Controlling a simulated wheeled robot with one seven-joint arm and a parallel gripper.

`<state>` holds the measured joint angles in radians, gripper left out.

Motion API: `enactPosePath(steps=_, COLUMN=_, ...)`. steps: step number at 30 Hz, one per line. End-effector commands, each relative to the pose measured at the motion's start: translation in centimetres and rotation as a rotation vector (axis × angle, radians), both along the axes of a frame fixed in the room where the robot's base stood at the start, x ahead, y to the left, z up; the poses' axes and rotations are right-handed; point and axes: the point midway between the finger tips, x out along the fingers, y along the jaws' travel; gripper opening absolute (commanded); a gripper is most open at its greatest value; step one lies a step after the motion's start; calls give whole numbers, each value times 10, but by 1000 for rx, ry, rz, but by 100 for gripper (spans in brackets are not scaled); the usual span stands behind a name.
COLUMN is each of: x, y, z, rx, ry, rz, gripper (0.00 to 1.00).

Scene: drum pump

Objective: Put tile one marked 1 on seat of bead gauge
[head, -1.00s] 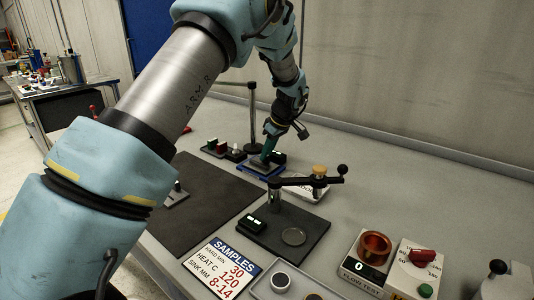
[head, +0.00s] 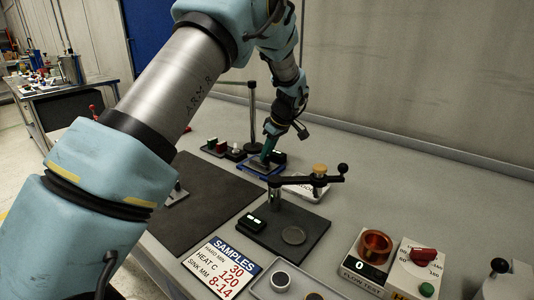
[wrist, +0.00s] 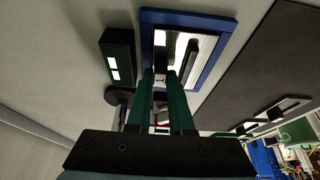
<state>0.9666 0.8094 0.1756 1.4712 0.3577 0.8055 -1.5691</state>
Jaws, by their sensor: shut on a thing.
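My gripper (head: 265,157) points down over a blue-edged tray (head: 246,169) at the back of the bench. In the wrist view, its green fingers (wrist: 161,80) are shut on a small pale tile (wrist: 160,80) with a dark mark that looks like a 1. The tile is mostly hidden by the fingers. The tray (wrist: 148,36) lies just beyond the fingertips, with bright and dark patches inside; I cannot tell whether the tile touches it. A black box with two lit windows (wrist: 115,55) stands beside the tray. I cannot tell for sure which device is the bead gauge.
A device with a crank arm (head: 305,182) stands on a dark plate (head: 278,247) in front, with a round disc (head: 293,236). A thin post (head: 252,120) rises behind my gripper. A samples card (head: 222,268) lies in front.

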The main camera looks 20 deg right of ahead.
Motion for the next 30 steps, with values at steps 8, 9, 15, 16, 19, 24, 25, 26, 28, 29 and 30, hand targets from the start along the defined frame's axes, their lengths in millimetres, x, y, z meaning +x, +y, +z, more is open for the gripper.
enactPosePath(steps=8, x=0, y=0, z=0, rx=-1, ry=0, rz=0, gripper=38)
enactPosePath(steps=9, x=0, y=0, z=0, rx=0, ry=0, rz=0, gripper=42)
enactPosePath(steps=15, x=0, y=0, z=0, rx=0, ry=0, rz=0, gripper=55)
enactPosePath(steps=16, x=0, y=0, z=0, rx=1, ry=0, rz=0, gripper=55)
enactPosePath(steps=19, x=0, y=0, z=-1, rx=1, ry=2, rz=1, gripper=59)
enactPosePath(steps=24, x=-1, y=1, z=-1, rx=3, ry=3, rz=2, gripper=71)
enactPosePath(steps=25, x=-1, y=1, z=-1, rx=3, ry=3, rz=2, gripper=71)
enactPosePath(steps=26, x=-1, y=1, z=-1, rx=3, ry=3, rz=2, gripper=71)
enactPosePath(steps=28, x=-1, y=1, z=-1, rx=4, ry=3, rz=2, gripper=71)
enactPosePath(steps=29, x=-1, y=1, z=-2, rx=4, ry=3, rz=2, gripper=71)
enactPosePath(steps=30, x=-1, y=1, z=-2, rx=4, ry=3, rz=2, gripper=71)
